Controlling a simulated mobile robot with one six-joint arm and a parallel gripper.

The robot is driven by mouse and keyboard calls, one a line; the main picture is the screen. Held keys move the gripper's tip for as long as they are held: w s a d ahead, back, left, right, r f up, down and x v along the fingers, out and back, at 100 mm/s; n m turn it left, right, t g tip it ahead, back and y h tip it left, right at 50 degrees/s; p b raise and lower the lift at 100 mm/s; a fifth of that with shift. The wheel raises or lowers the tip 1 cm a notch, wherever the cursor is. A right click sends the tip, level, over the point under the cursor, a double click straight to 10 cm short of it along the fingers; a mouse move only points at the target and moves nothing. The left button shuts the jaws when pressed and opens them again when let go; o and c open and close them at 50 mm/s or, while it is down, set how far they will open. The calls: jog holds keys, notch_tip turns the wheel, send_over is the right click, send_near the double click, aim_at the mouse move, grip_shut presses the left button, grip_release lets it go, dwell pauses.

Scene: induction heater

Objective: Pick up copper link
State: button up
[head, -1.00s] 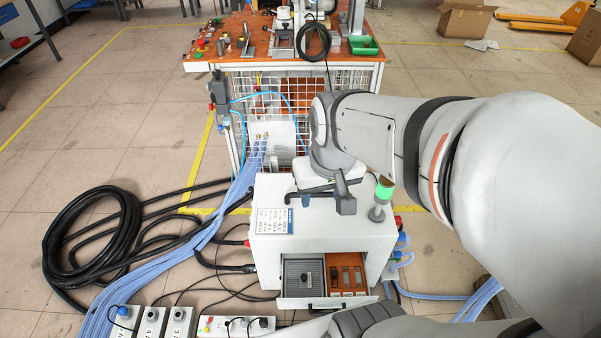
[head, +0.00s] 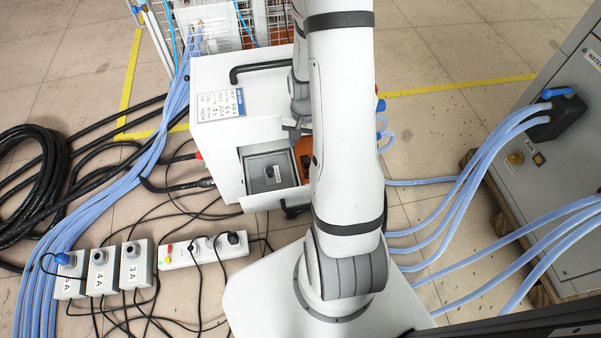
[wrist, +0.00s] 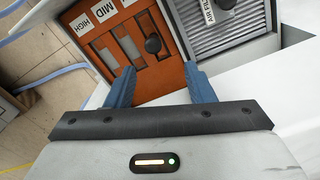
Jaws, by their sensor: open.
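In the wrist view an orange panel (wrist: 140,72) has several upright slots or strips, with labels reading HIGH and MID above. A black knob (wrist: 153,44) stands out at the right strip; I cannot tell whether it is the copper link's handle. No copper-coloured piece shows clearly. My gripper (wrist: 160,70) is open, its two blue fingers apart at the panel's lower edge, with nothing between them. In the head view my gripper (head: 293,129) is at the cabinet's open front, partly behind my arm, which hides most of the orange panel (head: 302,148).
A grey ribbed panel (wrist: 222,35) with a black knob lies beside the orange one. The white heater cabinet (head: 228,135) has a black handle on top. Blue hoses (head: 465,190) run on the right, and cables and switch boxes (head: 137,262) lie on the left floor.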

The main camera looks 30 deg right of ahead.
notch_tip(320, 180, down, 4)
jog(key=shift+s+d+f+b, duration=0.1)
jog(key=shift+d+f+b, duration=0.05)
jog(key=shift+b, duration=0.55)
jog(key=f+b, duration=0.2)
jog(key=f, duration=0.1)
jog(key=f+b, duration=0.1)
jog(key=f, duration=0.1)
jog(key=shift+s+f, duration=0.1)
jog(key=shift+s, duration=0.15)
jog(key=shift+c, duration=0.6)
grip_shut()
notch_tip(320, 180, up, 10)
jog(key=p, duration=0.5)
jog(key=shift+r, duration=0.2)
notch_tip(320, 180, up, 5)
jog(key=p, duration=0.3)
jog(key=shift+f+p, duration=0.1)
jog(key=shift+p, duration=0.25)
